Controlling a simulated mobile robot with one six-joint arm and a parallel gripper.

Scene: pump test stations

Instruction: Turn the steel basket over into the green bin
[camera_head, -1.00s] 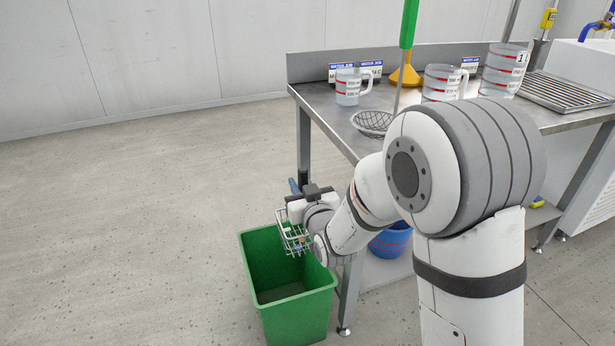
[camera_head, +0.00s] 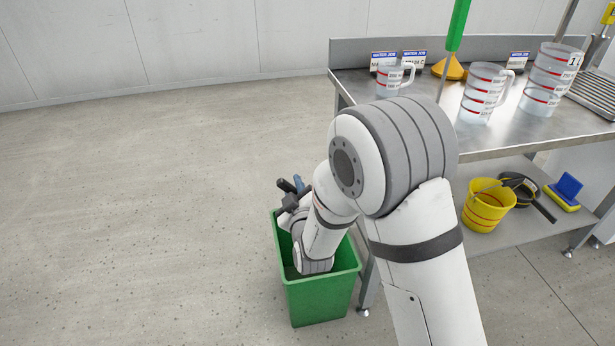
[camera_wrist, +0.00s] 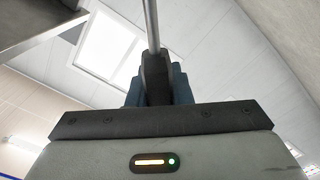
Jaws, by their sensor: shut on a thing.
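The green bin (camera_head: 322,300) stands on the floor beside the steel table's front leg. My gripper (camera_head: 293,186) is over the bin's far left rim, partly hidden by my wrist and arm. In the wrist view my gripper (camera_wrist: 155,85) is shut on the dark grip of the steel basket's handle (camera_wrist: 151,25), whose thin rod runs away upward. The wrist camera faces the ceiling. The basket's wire body is hidden in the head view behind my arm, so I cannot tell its tilt or what is in it.
Floor left of the bin is clear.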

